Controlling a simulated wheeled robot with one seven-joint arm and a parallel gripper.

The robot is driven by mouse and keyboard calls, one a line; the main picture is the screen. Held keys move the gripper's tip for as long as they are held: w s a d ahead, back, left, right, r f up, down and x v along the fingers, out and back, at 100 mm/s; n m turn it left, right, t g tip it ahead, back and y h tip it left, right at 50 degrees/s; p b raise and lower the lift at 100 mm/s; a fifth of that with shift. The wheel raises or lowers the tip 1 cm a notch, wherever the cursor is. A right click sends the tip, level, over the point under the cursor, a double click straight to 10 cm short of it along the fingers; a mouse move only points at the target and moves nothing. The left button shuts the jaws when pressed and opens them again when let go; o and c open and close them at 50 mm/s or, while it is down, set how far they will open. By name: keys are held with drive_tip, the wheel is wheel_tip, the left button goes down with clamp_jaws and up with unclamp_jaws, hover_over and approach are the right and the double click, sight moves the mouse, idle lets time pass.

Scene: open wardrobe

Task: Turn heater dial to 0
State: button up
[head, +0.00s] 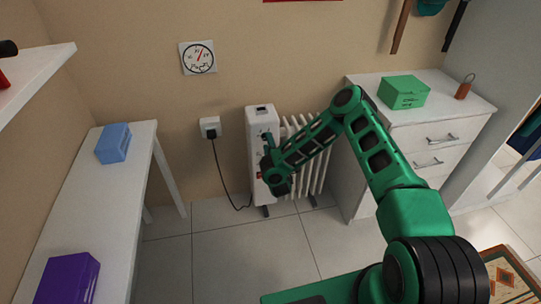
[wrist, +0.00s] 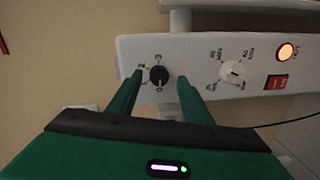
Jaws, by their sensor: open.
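The white heater (head: 256,150) stands against the back wall, its fins partly hidden behind my arm. In the wrist view its control panel (wrist: 200,55) lies sideways. A small black dial (wrist: 158,76) with numbers around it sits on the panel; a 0 shows below it in the picture. I cannot tell surely which number its pointer meets. My gripper (wrist: 160,79) is open, with one finger on each side of the black dial. I cannot tell whether the fingers touch it.
A white dial (wrist: 233,72), a lit orange lamp (wrist: 286,51) and a red switch (wrist: 276,82) share the panel. A black cord runs to the wall socket (head: 210,127). A drawer cabinet (head: 420,130) stands right, a white table (head: 125,185) left.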

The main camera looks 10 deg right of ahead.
drive_tip(key=s, duration=0.8)
drive_tip(key=shift+s+a+r, duration=0.2)
drive_tip(key=shift+s+r, duration=0.1)
